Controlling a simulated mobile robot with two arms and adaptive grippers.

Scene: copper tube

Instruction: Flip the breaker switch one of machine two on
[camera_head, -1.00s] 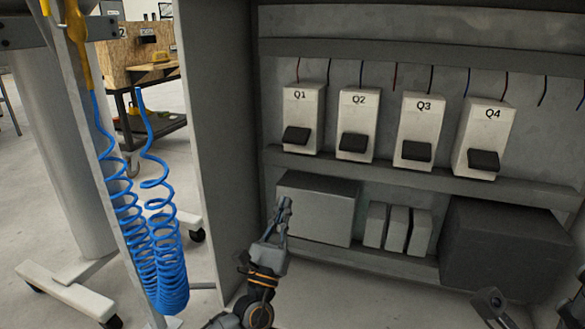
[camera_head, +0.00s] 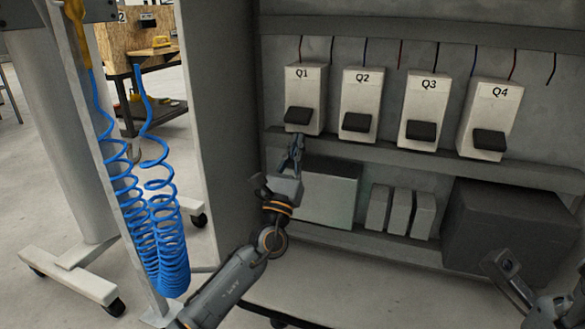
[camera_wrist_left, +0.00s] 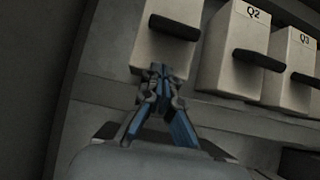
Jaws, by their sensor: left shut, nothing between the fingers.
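The breaker Q1 (camera_head: 304,98) is a pale box at the left of a row in the grey cabinet. Its black switch lever (camera_head: 298,116) sticks out at the lower front; all four levers look alike. My left gripper (camera_head: 297,139) is shut and empty, pointing up just below that lever. In the left wrist view, the shut fingertips (camera_wrist_left: 160,70) are in front of the lower part of the Q1 box (camera_wrist_left: 158,55), under its black lever (camera_wrist_left: 174,27). I cannot tell whether they touch it. My right arm shows at the lower right, but its fingers are not in view.
Breakers Q2 (camera_head: 361,95), Q3 (camera_head: 426,105) and Q4 (camera_head: 492,110) stand to the right. Grey boxes (camera_head: 330,195) sit on the shelf below. The cabinet's side wall (camera_head: 219,120) is close on the left. Blue coiled hoses (camera_head: 160,240) hang outside it.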

